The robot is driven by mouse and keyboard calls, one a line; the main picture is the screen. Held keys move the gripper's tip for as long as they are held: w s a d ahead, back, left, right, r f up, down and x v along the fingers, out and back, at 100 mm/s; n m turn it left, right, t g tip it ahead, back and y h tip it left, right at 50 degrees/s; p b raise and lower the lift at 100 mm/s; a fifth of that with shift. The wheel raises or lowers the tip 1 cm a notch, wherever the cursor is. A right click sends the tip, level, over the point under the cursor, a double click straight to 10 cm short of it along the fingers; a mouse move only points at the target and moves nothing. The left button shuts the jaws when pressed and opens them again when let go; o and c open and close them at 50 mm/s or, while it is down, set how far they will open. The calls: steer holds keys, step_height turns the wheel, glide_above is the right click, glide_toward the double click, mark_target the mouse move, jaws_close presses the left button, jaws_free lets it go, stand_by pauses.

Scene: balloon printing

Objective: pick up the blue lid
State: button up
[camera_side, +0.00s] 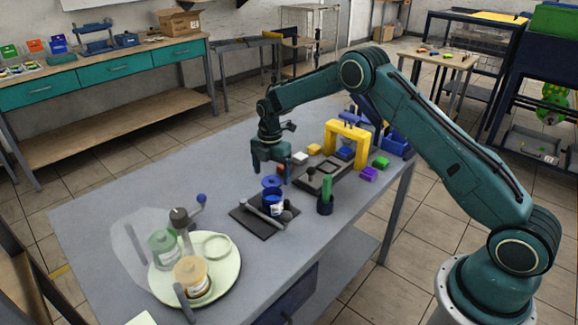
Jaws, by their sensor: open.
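The blue lid (271,181) sits on top of a blue jar (273,203) with a white label. The jar stands on a dark plate (247,221) near the middle of the table. My gripper (270,170) points down right above the lid, with its fingers open. The fingertips are close to the lid; I cannot tell whether they touch it.
A grey bar lies by the jar on the dark plate. A dark cup with a green item (326,198) stands to the right. A yellow arch (347,134) and small coloured blocks are behind. A round pale tray (226,284) with jars is at front left.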

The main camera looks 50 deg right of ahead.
steer(key=shift+f, duration=0.65)
steer(key=c, duration=1.1)
